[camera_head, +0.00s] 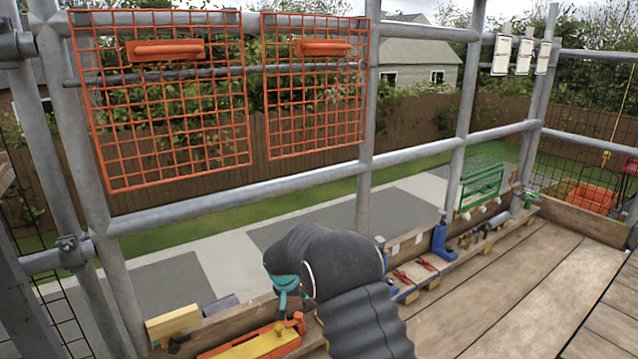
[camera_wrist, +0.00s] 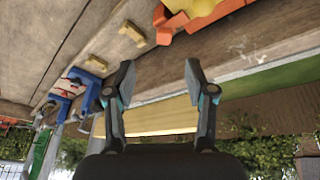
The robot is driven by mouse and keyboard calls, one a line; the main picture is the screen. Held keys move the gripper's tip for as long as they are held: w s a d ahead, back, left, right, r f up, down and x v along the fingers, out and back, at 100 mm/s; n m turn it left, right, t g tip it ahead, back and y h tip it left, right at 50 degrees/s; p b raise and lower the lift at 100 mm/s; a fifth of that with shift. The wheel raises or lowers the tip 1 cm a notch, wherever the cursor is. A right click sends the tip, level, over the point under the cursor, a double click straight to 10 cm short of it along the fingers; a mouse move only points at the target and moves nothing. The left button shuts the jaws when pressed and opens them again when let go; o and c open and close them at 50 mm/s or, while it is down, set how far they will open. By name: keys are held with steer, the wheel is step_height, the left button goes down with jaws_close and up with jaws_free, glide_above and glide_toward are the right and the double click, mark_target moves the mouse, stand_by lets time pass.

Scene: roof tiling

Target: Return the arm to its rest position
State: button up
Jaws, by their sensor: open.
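My gripper (camera_wrist: 160,82) shows in the wrist view with its two black fingers spread apart and nothing between them. In the head view my dark arm reaches over the toe board at the lower middle. Only a teal and black part of my gripper (camera_head: 286,285) shows there; the rest is hidden behind the arm. An orange and yellow tool (camera_head: 262,343) lies just to the left of and below it. Part of that tool also shows at the top of the wrist view (camera_wrist: 195,15).
Scaffold rails (camera_head: 250,185) and posts run along the left and back. Orange mesh panels (camera_head: 160,100) hang there. A ledge holds red clamps (camera_head: 414,272), a blue tool (camera_head: 441,242) and a green wire basket (camera_head: 482,187). The plank deck (camera_head: 510,290) is clear at right.

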steer(key=s+d+f+n+g, duration=0.2)
steer(key=s+f, duration=0.1)
steer(key=s, duration=0.2)
steer(key=s+d+r+t+p, duration=0.1)
steer(key=s+d+r+p, duration=0.2)
steer(key=s+d+r, duration=0.4)
steer(key=s+d+r+t+p, duration=0.1)
steer(key=s+d+r+p, duration=0.3)
steer(key=s+r, duration=1.5)
steer(key=s+d+r+m+t+y+p, duration=0.1)
steer(key=s+d+r+p, duration=0.2)
steer(key=s+d+r, duration=0.8)
steer(key=shift+s+d+r+t+p, duration=0.3)
steer(key=shift+s+r, duration=0.65)
steer(key=shift+r, duration=0.85)
steer(key=shift+a, duration=0.1)
